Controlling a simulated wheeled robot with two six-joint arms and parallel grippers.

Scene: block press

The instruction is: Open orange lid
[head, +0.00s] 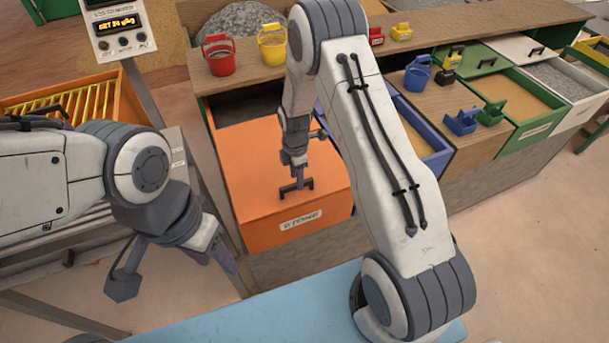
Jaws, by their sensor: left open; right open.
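My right arm hides part of the lid's right back area. My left gripper (228,262) is open and empty, left of the bin and in front of it, away from the lid.
Red (220,62) and yellow (272,52) buckets stand on the wooden ledge behind the lid. A blue-rimmed sand bin (418,140) lies to the right. A display post (118,28) and yellow-grated orange box (85,105) stand at left. A blue surface (270,315) lies in front.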

